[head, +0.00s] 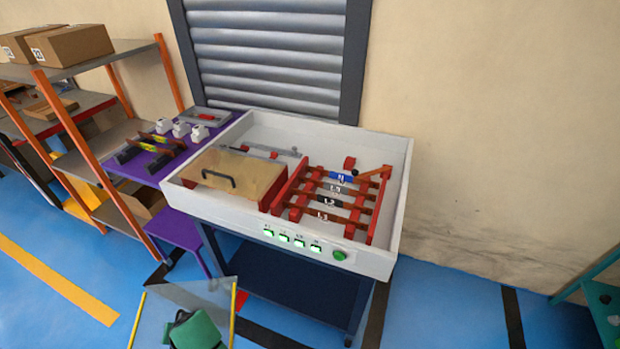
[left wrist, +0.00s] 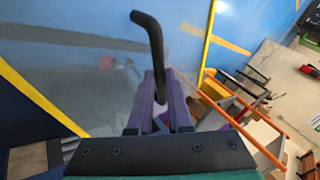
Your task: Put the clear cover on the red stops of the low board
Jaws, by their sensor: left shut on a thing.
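The clear cover (head: 203,294) is a see-through pane with yellow edges, low in the head view, in front of the bench. My left gripper (head: 182,316) is shut on its black handle. In the left wrist view the handle (left wrist: 150,40) rises between the purple fingers (left wrist: 160,108), with the clear pane (left wrist: 90,65) and yellow edges beyond. The low board (head: 400,215) looks like the white open-topped box on the bench. Inside its right half, red supports (head: 297,212) hold brown bars labelled N, L3, L2 and L1. I cannot tell which red parts are the stops. My right gripper is not in view.
A tan lid (head: 225,170) with a black handle covers the box's left half. Green-lit buttons (head: 284,237) line its front. A purple table (head: 118,172) with black racks and white items stands left, beside an orange-post shelf (head: 72,115). Blue floor is open in front.

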